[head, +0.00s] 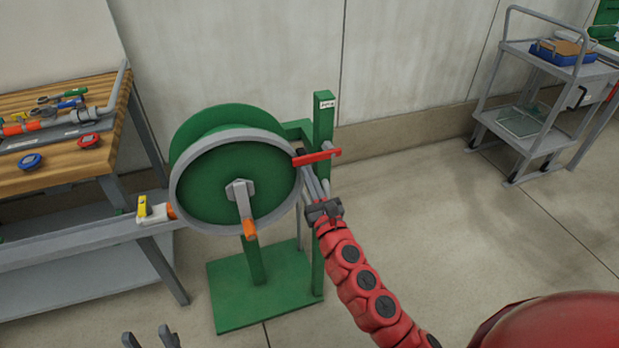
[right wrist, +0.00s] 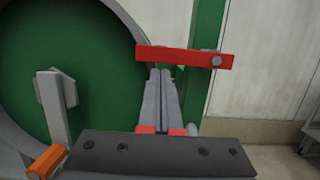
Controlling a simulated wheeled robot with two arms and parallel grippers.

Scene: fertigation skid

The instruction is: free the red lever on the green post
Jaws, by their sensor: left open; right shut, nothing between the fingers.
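The red lever (head: 315,157) is bolted to the green post (head: 322,120) and lies nearly level. Its free left end overlaps the grey rim of the green reel; I cannot tell whether it touches. The lever also shows in the right wrist view (right wrist: 180,56), with its bolt at the right end. My right gripper (head: 311,180) is shut and empty. My left gripper (head: 151,338) is open and empty at the bottom edge of the head view, away from the post.
The reel (head: 215,184) has a crank with an orange handle (head: 250,230) and stands on a green base plate (head: 240,307). A wooden workbench (head: 50,175) with tools is at left. A grey cart (head: 530,115) stands at back right. The floor between is clear.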

